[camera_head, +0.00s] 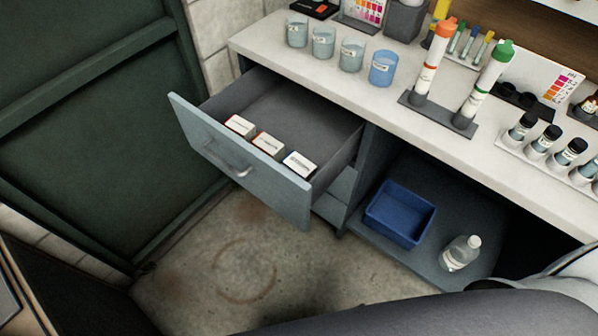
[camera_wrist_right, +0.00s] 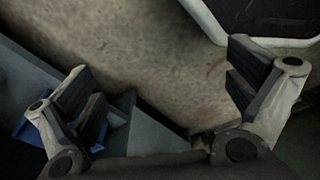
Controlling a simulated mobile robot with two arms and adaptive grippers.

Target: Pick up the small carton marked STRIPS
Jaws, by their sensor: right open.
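Three small white cartons lie in a row near the front of an open drawer (camera_head: 265,101). The left carton (camera_head: 239,126) has a red edge, the middle carton (camera_head: 267,145) an orange-red edge, and the right carton (camera_head: 299,164) a blue edge. Their print is too small to read, so I cannot tell which is marked STRIPS. My right gripper (camera_wrist_right: 160,78) shows in the right wrist view, open with nothing between its fingers, above the floor beside the cabinet. No carton shows in that view. My left gripper is not in view.
The drawer front with its handle (camera_head: 228,158) juts out over the floor. The counter (camera_head: 345,82) holds cups, testers and bottles. Below it, a shelf holds a blue bin (camera_head: 400,215) and a clear bottle (camera_head: 460,253). A green door stands at left. The floor (camera_head: 235,262) is clear.

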